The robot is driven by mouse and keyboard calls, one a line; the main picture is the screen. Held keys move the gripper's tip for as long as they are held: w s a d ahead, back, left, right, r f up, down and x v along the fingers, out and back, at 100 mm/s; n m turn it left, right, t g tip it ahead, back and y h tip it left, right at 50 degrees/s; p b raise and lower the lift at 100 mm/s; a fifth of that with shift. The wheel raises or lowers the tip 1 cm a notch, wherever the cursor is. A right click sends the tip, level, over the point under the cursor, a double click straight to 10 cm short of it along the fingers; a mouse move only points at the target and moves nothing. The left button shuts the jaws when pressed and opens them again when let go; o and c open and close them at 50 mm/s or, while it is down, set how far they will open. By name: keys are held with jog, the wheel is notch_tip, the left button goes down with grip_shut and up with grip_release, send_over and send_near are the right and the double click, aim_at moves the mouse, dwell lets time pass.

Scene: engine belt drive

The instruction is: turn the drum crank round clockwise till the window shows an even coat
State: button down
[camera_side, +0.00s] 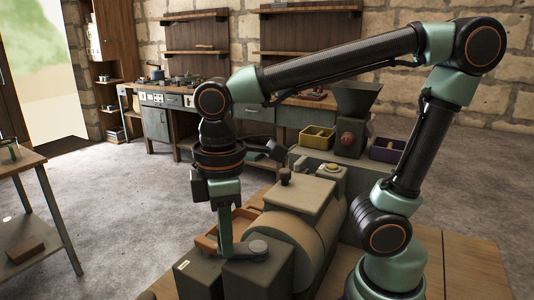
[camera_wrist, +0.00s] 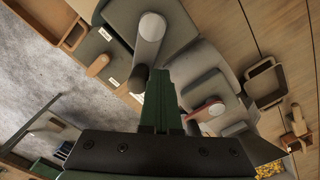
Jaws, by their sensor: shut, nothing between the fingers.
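The drum crank (camera_side: 243,250) is a grey arm with a pale round hub cap, on the grey housing at the front of the beige drum (camera_side: 311,232). It also shows in the wrist view (camera_wrist: 148,42), running from its cap at the top toward my fingers. My gripper (camera_side: 226,252) points down at the crank's outer end, its green fingers shut with nothing between them. In the wrist view my gripper (camera_wrist: 158,80) hides part of that end; whether it touches the crank I cannot tell. I cannot make out the window or any coat in it.
A wooden handle (camera_side: 206,243) sticks out left of my fingers. A hopper machine (camera_side: 353,118), a yellow bin (camera_side: 317,138) and a purple bin (camera_side: 388,150) stand behind. Open floor lies to the left.

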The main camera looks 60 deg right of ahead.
jog(key=shift+w+d+f, duration=0.1)
jog(key=shift+w+d, duration=0.2)
jog(key=shift+w, duration=0.15)
jog(key=d, duration=0.3)
jog(key=s+d, duration=0.1)
jog(key=d, duration=0.5)
jog(key=shift+s, duration=0.15)
jog(key=s, duration=0.5)
jog(key=shift+s+a, duration=0.1)
jog(key=shift+s, duration=0.1)
jog(key=s+a, duration=0.2)
jog(key=a, duration=0.4)
notch_tip(320, 180, up, 8)
